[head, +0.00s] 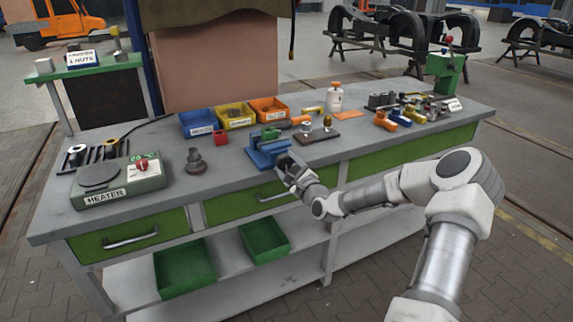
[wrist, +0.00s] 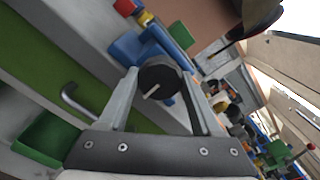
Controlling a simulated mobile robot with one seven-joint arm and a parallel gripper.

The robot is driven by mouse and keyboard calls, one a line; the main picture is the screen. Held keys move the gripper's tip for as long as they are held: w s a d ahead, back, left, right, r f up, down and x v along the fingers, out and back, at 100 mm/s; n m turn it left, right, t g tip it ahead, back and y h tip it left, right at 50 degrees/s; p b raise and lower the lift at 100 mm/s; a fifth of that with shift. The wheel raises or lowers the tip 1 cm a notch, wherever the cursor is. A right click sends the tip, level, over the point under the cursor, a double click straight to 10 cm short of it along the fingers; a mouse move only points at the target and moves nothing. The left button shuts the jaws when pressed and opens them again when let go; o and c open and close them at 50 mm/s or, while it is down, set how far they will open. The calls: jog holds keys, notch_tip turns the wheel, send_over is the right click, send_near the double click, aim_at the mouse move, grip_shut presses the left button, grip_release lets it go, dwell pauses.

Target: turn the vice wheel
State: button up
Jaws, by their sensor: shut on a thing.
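The blue vice (head: 266,152) stands at the front edge of the workbench, and it also shows in the wrist view (wrist: 128,47). The vice wheel (wrist: 160,80) is a dark round knob with a white line on its face, at the vice's front end. My gripper (head: 288,164) is at the front of the vice. In the wrist view my gripper's two fingers (wrist: 162,88) are on either side of the wheel, shut on it. In the head view the wheel is mostly hidden by my gripper. A green piece (head: 270,133) sits at the top of the vice.
The grey workbench (head: 120,218) has a heater (head: 120,184) at left, blue, yellow (head: 236,117) and orange bins behind the vice, and a brown board (head: 318,138) to its right. Drawer handles (head: 130,238) stick out below the bench edge.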

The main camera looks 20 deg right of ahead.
jog(key=shift+m, duration=1.2)
jog(key=shift+m, duration=0.3)
jog(key=o, duration=1.4)
jog(key=s, duration=1.1)
jog(key=s+p, duration=0.1)
jog(key=s, duration=0.5)
jog(key=shift+s+d, duration=0.2)
jog(key=shift+d, duration=0.1)
